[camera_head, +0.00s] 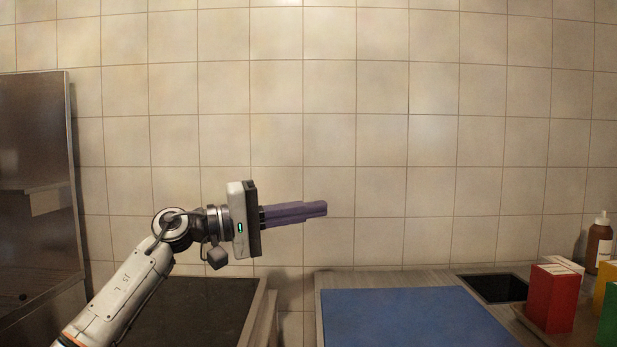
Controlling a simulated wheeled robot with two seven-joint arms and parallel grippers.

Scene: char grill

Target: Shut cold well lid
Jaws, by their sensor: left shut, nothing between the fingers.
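My left gripper (322,209) is raised in front of the tiled wall, with its purple fingers together and pointing right. Nothing is between them. It is above the gap between the dark-topped unit and the right counter, touching nothing that I can see. A dark rectangular opening (497,288) is set in the right counter, to the right of and lower than the gripper. It may be the cold well, but I cannot tell. No lid can be made out with certainty. My right gripper is not in view.
A blue board (410,318) lies on the right counter (385,278). Red (551,298), yellow and green boxes and a brown bottle (599,245) stand at the right. A dark-topped unit (200,305) is behind my left arm. A steel cabinet (35,150) stands far left.

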